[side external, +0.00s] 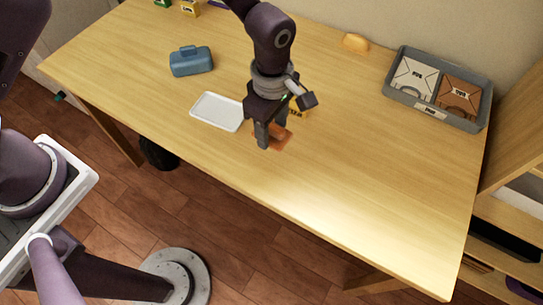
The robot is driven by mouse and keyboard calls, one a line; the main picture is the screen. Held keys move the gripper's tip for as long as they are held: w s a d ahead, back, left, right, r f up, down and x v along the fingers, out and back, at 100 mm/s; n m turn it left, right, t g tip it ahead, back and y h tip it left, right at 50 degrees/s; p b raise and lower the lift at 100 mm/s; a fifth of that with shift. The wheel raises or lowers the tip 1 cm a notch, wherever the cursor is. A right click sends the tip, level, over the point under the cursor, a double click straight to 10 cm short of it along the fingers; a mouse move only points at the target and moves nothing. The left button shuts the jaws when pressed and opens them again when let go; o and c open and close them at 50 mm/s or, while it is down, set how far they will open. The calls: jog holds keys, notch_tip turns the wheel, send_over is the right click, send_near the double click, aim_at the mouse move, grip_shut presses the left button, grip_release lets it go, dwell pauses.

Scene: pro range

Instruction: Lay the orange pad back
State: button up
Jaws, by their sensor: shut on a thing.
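The orange pad (284,140) shows at my gripper's fingertips, near the middle of the table. My gripper (272,138) points down and is shut on the pad. The fingers hide part of it, and I cannot tell whether it touches the table or is just above it.
A white tray (217,111) lies just left of my gripper, and a blue case (191,61) stands behind it. A yellow item (303,109) is partly hidden behind my gripper. A grey bin (431,113) with two packages is at the right. The table's front right is clear.

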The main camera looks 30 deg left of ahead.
aim_at(272, 159)
notch_tip(272, 159, down, 10)
jog(key=shift+r, duration=0.2)
jog(key=shift+f, duration=0.1)
jog(key=shift+f, duration=0.25)
jog(key=o, duration=1.3)
